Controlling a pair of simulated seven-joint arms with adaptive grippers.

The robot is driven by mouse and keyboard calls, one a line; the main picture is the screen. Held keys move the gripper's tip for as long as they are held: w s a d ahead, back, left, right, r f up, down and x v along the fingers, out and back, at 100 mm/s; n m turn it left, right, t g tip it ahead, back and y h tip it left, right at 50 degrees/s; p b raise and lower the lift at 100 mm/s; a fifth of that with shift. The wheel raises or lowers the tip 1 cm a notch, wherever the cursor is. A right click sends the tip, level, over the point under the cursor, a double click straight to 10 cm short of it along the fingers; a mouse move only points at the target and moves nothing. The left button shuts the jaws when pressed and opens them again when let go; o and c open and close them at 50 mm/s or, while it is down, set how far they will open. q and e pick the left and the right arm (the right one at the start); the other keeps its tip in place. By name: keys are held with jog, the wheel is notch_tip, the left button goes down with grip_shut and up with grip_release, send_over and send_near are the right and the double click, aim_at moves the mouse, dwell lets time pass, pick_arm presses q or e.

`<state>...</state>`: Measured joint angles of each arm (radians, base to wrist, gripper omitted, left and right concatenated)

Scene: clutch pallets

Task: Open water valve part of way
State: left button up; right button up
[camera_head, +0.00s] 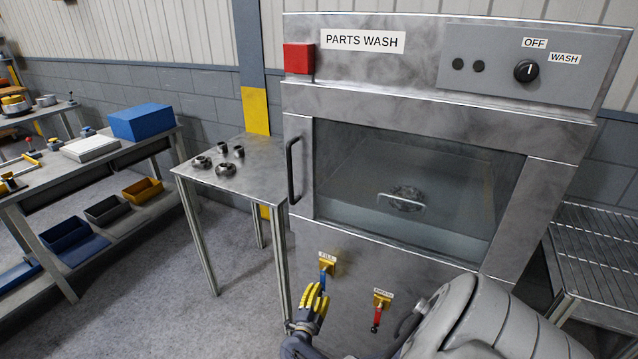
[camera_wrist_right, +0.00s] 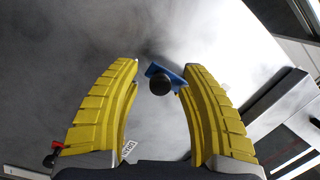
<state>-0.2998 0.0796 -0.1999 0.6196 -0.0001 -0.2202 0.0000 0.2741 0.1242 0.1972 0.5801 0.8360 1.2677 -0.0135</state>
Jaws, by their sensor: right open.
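The fill valve (camera_head: 327,264) is a brass body with a blue lever (camera_head: 323,275) hanging down, on the front of the steel parts washer below its window. The blue lever, with a dark round end (camera_wrist_right: 160,84), also shows in the right wrist view. My right gripper (camera_head: 316,292), with yellow fingers, is just below and in front of this valve. In the right wrist view the fingers are spread, with the lever end in the gap near the fingertips (camera_wrist_right: 162,70). I see no clear contact. My left gripper is not in view.
A second brass valve with a red lever (camera_head: 377,315) hangs to the right and lower. The washer window has a door handle (camera_head: 291,170) at its left. A steel side table (camera_head: 245,180) holds several metal parts. A wire rack (camera_head: 600,240) stands at the right.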

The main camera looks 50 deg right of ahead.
grip_shut()
jog(key=shift+a, duration=0.1)
dwell(0.6)
